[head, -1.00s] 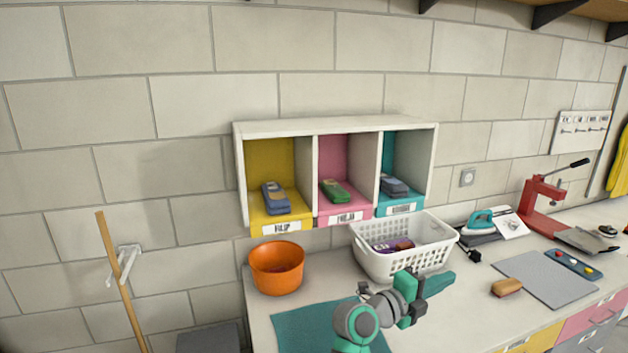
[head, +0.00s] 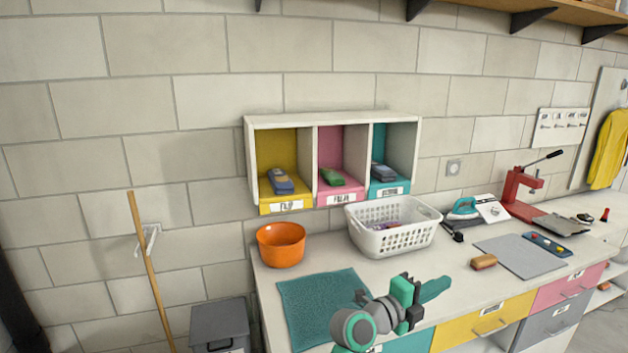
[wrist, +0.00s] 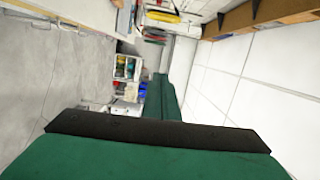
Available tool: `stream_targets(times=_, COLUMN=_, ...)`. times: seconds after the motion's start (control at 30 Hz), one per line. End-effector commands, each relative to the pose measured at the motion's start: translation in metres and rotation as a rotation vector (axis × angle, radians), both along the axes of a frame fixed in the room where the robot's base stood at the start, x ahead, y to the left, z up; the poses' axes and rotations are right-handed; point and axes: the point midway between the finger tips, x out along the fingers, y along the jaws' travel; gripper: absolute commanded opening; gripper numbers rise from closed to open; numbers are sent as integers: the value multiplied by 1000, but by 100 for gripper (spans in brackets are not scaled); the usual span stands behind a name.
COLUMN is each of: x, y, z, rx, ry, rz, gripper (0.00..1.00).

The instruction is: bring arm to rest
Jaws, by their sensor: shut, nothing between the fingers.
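My gripper (head: 433,290) is at the lower middle of the head view, above the front part of the counter (head: 440,270) and pointing right. It is shut and empty, and its teal fingers lie together. In the wrist view the closed green fingers (wrist: 163,98) point away along the room, with nothing at their tips. The lower part of my arm is cut off by the frame edge.
A white basket (head: 393,240) with items inside and an orange bowl (head: 281,258) stand behind my arm. A teal mat (head: 310,297) lies to its left. A brown brush (head: 484,262) and a grey board (head: 522,256) lie to the right. A three-bay cubby (head: 332,122) hangs above.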

Motion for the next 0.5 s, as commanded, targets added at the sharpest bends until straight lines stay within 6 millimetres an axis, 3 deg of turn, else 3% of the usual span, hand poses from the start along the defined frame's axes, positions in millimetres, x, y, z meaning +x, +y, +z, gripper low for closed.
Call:
stream_targets(times=0.27, x=-2, y=15, z=-41, rx=-60, ry=114, rz=79, gripper=0)
stream_targets(times=0.5, x=-11, y=37, z=-94, rx=-140, ry=256, rz=183, gripper=0)
